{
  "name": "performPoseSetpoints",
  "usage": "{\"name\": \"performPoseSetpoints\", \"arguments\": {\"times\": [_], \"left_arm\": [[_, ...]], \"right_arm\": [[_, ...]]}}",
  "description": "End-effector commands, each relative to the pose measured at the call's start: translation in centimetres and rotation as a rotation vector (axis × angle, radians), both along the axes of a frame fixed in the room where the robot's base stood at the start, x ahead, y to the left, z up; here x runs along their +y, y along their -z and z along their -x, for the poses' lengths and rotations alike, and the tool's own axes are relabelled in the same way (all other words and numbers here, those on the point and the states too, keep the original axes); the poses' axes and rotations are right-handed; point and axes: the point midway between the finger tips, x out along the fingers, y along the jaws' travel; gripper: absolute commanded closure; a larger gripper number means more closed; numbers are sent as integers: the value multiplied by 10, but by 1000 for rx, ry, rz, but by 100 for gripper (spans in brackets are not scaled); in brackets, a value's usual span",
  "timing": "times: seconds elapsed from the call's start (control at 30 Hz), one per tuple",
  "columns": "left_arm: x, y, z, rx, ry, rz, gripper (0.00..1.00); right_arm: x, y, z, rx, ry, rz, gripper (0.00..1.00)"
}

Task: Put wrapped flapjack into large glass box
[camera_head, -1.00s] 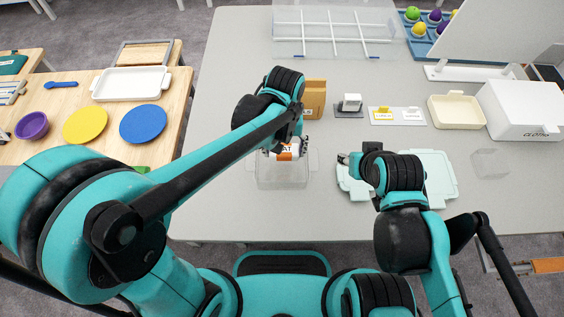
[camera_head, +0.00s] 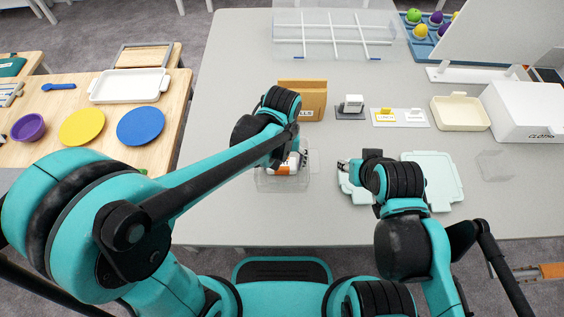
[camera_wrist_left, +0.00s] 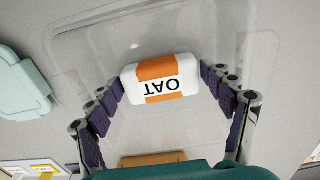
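The wrapped flapjack (camera_head: 288,165), white and orange with the letters OAT, sits between the fingers of my left gripper (camera_wrist_left: 161,82). In the left wrist view the flapjack (camera_wrist_left: 160,78) has the fingertips against both its ends, so the gripper looks shut on it. The large glass box (camera_head: 262,184) is clear and stands on the grey table. The flapjack is within its outline, low down; whether it touches the floor of the box I cannot tell. My right gripper (camera_head: 344,167) is to the right of the box, its fingers too small to judge.
Pale mint lids lie right of the box, a larger one (camera_head: 437,180) and another partly under my right gripper. A brown cardboard box (camera_head: 313,101) stands behind my left gripper. Small cards (camera_head: 399,117) and a cream tray (camera_head: 460,113) are farther right.

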Motion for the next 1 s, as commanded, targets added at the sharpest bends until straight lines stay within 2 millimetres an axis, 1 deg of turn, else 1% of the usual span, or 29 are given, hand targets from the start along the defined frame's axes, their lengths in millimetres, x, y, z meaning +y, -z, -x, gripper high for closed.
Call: {"name": "performPoseSetpoints", "arguments": {"times": [0.2,0.27,0.33,0.47,0.6,0.73,0.8,0.9,1.0], "left_arm": [[0,-1,0,0,0,0,19],[0,-4,0,0,0,0,19],[0,-11,0,0,0,0,19],[0,-36,0,0,0,0,19],[0,-69,0,0,0,0,19],[0,-96,0,0,0,0,19],[0,-106,0,0,0,0,19],[0,-117,0,0,0,0,19],[0,-123,0,0,0,0,19]], "right_arm": [[0,-1,0,0,0,0,60],[0,-3,0,0,0,0,60],[0,-7,0,0,0,0,60],[0,-18,0,0,0,0,60],[0,-31,0,0,0,0,60],[0,-40,0,0,0,0,60],[0,-44,0,0,0,0,60],[0,-47,0,0,0,0,60],[0,-48,0,0,0,0,60]]}}
